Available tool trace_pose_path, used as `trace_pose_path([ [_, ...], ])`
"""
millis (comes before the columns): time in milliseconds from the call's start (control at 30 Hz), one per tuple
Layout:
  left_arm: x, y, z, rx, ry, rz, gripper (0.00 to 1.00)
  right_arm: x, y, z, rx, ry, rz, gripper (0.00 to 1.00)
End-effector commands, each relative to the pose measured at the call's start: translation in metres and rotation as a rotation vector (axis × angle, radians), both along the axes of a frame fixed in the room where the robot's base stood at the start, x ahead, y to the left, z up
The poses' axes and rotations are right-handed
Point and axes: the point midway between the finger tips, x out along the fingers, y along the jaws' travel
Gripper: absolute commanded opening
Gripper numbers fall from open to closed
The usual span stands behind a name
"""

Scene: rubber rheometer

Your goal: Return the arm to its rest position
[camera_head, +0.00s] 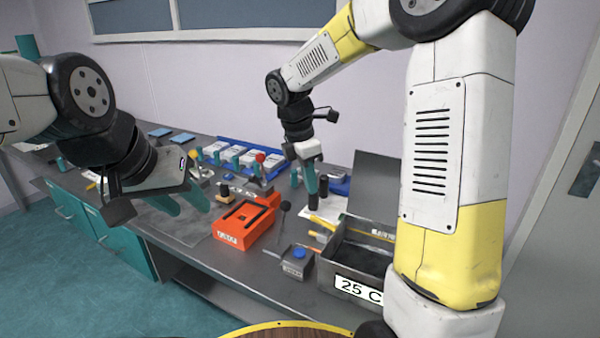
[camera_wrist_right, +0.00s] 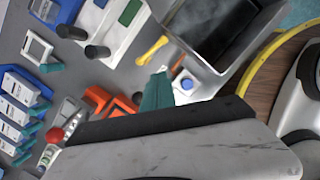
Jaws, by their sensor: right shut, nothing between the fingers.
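My right gripper (camera_head: 311,185) is in the middle of the head view, pointing down above the bench. Its teal fingers are shut with nothing between them. The fingers also show in the right wrist view (camera_wrist_right: 157,92), over the bench. My left gripper (camera_head: 180,203) is at the left of the head view, in front of the bench's left part. Its two teal fingers are apart and empty.
An orange device (camera_head: 243,222), a small box with a blue button (camera_head: 298,256) and an open metal box marked 25 C (camera_head: 357,288) stand on the grey bench (camera_head: 180,222). Blue trays (camera_head: 232,147) with white packs lie behind. A yellow-handled tool (camera_wrist_right: 153,49) lies near the metal box.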

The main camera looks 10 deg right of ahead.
Motion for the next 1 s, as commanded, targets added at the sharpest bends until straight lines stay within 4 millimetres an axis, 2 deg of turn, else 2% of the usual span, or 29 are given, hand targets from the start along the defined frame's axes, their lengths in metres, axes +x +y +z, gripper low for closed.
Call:
trace_pose_path([
  [167, 0.0, 0.0, 0.0, 0.0, 0.0, 0.0, 0.4, -0.019, -0.01, 0.021, 0.041, -0.07, -0.159, 0.0],
  [300, 0.0, 0.0, 0.0, 0.0, 0.0, 0.0, 0.4, -0.051, -0.024, 0.047, 0.126, -0.166, -0.424, 0.0],
  [500, 0.0, 0.0, 0.0, 0.0, 0.0, 0.0, 0.4, -0.101, -0.039, 0.073, 0.297, -0.288, -0.835, 0.0],
  [800, 0.0, 0.0, 0.0, 0.0, 0.0, 0.0, 0.4, -0.169, -0.049, 0.089, 0.624, -0.371, -1.426, 0.0],
  [1000, 0.0, 0.0, 0.0, 0.0, 0.0, 0.0, 0.4, -0.192, -0.05, 0.09, 0.78, -0.358, -1.662, 0.0],
])
